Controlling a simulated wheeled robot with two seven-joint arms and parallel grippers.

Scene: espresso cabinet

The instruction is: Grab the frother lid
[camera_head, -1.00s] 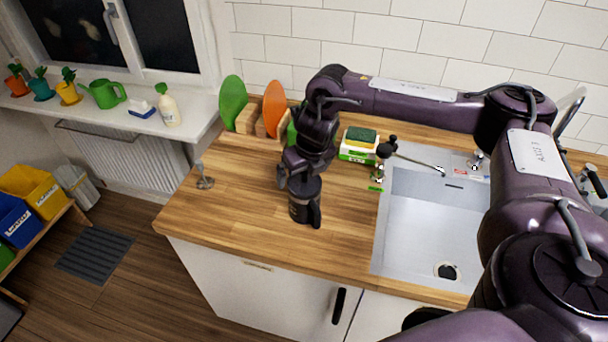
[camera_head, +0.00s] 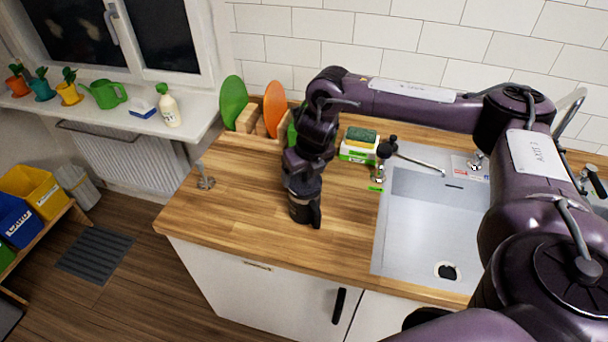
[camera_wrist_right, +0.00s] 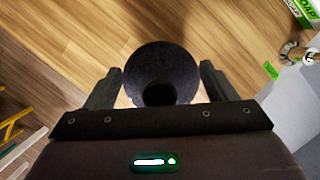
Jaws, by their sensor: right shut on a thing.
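The dark frother (camera_head: 304,208) stands upright on the wooden counter, left of the sink, with its handle toward the front right. Its round dark lid (camera_wrist_right: 160,64) fills the middle of the right wrist view, with a darker round spot near its lower edge. My right gripper (camera_head: 302,183) points down from above onto the top of the frother. The head view hides most of the lid behind the gripper. My left gripper is not in view.
Green (camera_head: 233,100) and orange (camera_head: 274,106) boards stand at the back. A small metal item (camera_head: 205,180) stands at the left counter edge. The counter around the frother is clear.

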